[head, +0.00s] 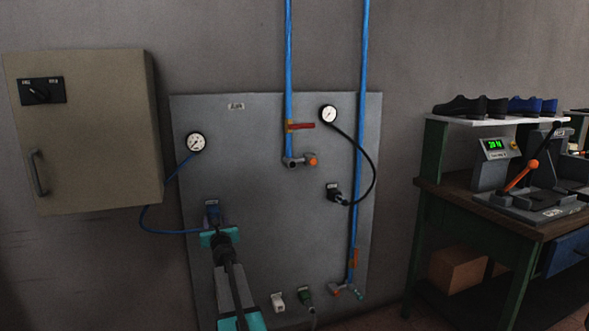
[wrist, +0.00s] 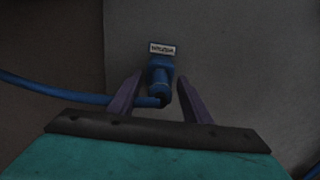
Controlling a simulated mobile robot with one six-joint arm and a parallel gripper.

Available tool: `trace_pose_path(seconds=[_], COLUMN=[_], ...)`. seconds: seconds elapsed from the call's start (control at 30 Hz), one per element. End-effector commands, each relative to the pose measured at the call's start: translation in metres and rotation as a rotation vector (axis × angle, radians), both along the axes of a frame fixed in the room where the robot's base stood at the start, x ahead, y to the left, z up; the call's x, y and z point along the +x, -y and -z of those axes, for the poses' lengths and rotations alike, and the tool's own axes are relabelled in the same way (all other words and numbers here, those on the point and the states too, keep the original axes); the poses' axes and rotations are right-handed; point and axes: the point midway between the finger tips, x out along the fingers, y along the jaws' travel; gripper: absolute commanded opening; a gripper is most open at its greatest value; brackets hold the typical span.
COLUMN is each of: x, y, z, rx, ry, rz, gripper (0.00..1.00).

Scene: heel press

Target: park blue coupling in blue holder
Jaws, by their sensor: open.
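The blue holder (head: 212,207) is on the lower left of the grey wall panel. In the wrist view the holder (wrist: 161,63) sits just under a small white label. The blue coupling (wrist: 160,90), with its blue hose (wrist: 85,98) running off to the left, is at the holder and looks seated in it. My gripper (wrist: 160,79) is open, with one dark finger on each side of the coupling and visible gaps beside it. In the head view my gripper (head: 218,237) is in front of the holder and hides most of the coupling.
The blue hose (head: 160,231) loops up to the left gauge (head: 196,142). A black hose (head: 375,170) runs from the right gauge (head: 328,114) to a dark fitting. White (head: 278,302) and green (head: 306,296) holders sit low on the panel. A cabinet (head: 85,130) is at left, a workbench (head: 480,205) at right.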

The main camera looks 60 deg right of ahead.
Motion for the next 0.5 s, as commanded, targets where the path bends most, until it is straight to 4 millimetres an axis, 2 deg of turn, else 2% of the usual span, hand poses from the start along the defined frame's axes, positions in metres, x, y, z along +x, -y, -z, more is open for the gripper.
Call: trace_pose_path(seconds=[0.5], x=[-0.031], y=[-0.023], z=[0.000], rx=[0.000], ry=[0.000], rz=[0.000], gripper=[0.45])
